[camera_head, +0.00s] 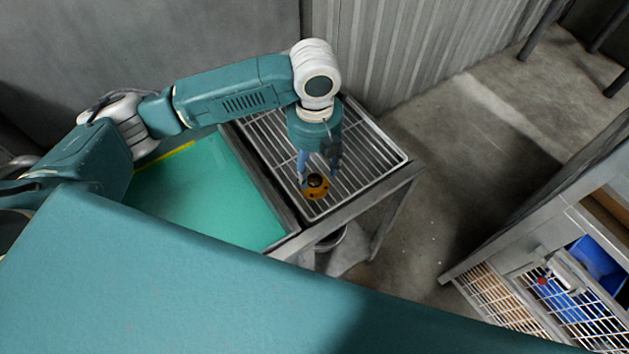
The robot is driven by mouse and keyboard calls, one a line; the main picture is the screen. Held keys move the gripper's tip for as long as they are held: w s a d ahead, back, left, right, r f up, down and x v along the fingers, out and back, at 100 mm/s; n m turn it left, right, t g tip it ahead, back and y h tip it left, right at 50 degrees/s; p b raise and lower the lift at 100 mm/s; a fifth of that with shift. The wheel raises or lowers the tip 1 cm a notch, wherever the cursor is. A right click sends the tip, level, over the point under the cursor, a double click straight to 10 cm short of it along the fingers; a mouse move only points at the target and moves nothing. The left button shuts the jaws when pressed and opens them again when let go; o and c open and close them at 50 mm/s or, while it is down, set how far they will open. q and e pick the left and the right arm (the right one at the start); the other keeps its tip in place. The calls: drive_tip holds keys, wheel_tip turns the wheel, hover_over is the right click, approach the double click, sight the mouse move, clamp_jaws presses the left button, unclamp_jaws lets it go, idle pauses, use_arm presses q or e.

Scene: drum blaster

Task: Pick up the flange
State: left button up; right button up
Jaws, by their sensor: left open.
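The flange (316,187) is a small orange-yellow ring-shaped piece with a dark centre. It lies on the metal wire rack (375,165), towards its front left part. My left gripper (318,178) points down from the teal arm, right over the flange. Its fingers are open and reach down close to the flange's far side. I cannot tell whether the fingers touch it. My right gripper is not in view.
A green-surfaced tray or table (215,200) adjoins the rack on the left. A corrugated metal wall (390,45) stands behind. At the right is a metal cabinet with wire shelves and a blue bin (598,262). Bare concrete floor (440,140) lies between.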

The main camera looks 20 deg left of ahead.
sight(314, 180)
use_arm(q)
wheel_tip(314, 180, down, 5)
drive_tip(key=shift+s+r+p, duration=0.1)
drive_tip(key=shift+r+p, duration=0.1)
drive_tip(key=shift+p, duration=0.6)
drive_tip(key=shift+f, duration=0.2)
drive_tip(key=c, duration=1.2)
clamp_jaws()
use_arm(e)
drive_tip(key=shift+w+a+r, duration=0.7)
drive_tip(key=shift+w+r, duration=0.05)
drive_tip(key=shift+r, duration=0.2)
